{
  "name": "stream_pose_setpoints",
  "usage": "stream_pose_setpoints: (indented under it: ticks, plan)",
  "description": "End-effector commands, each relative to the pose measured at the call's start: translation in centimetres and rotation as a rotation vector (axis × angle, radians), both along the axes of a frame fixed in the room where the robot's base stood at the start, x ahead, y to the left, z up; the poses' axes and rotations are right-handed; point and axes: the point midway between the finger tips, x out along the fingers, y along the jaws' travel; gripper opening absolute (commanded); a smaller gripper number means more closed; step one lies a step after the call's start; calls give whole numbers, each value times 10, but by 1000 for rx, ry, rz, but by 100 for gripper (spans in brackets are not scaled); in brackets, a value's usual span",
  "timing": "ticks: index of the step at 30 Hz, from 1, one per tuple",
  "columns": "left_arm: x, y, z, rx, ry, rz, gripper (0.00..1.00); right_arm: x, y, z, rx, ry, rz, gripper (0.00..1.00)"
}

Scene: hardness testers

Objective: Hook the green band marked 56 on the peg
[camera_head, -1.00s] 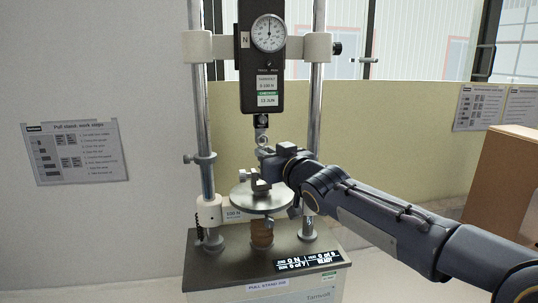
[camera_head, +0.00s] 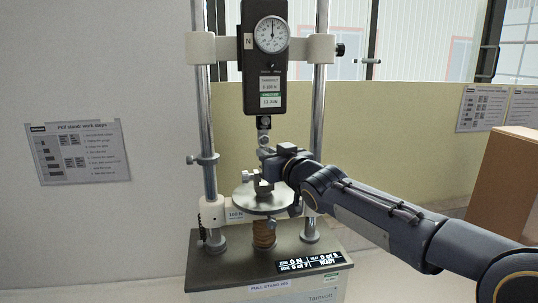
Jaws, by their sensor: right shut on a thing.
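My right gripper (camera_head: 266,158) reaches in from the right, between the force gauge's hook (camera_head: 264,140) and the round plate (camera_head: 262,198) of the pull stand. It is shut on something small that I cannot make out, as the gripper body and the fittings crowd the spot. No green band and no number 56 can be read there. A small metal clamp (camera_head: 262,186) sits on the plate just below the gripper. I cannot tell which fitting is the peg. My left gripper is out of view.
The black force gauge (camera_head: 264,82) hangs between two steel columns (camera_head: 319,110). The stand's base (camera_head: 232,262) carries a lit display (camera_head: 309,262). A work-steps sheet (camera_head: 78,153) is on the left wall. A brown box (camera_head: 505,185) stands at the right.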

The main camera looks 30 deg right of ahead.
Motion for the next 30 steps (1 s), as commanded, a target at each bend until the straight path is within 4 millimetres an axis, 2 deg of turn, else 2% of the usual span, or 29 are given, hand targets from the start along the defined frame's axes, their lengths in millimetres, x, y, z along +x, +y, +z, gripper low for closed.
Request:
stream_pose_setpoints:
  ticks: [2,3,8,18,30]
  plan:
    - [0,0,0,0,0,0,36,0,0,0,0,0,0,0]
    - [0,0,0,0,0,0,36,0,0,0,0,-1,0,22]
    - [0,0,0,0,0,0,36,0,0,0,0,0,0,43]
    - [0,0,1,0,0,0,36,-5,-1,1,-3,0,-1,43]
    - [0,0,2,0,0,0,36,-67,-3,1,-3,-3,2,43]
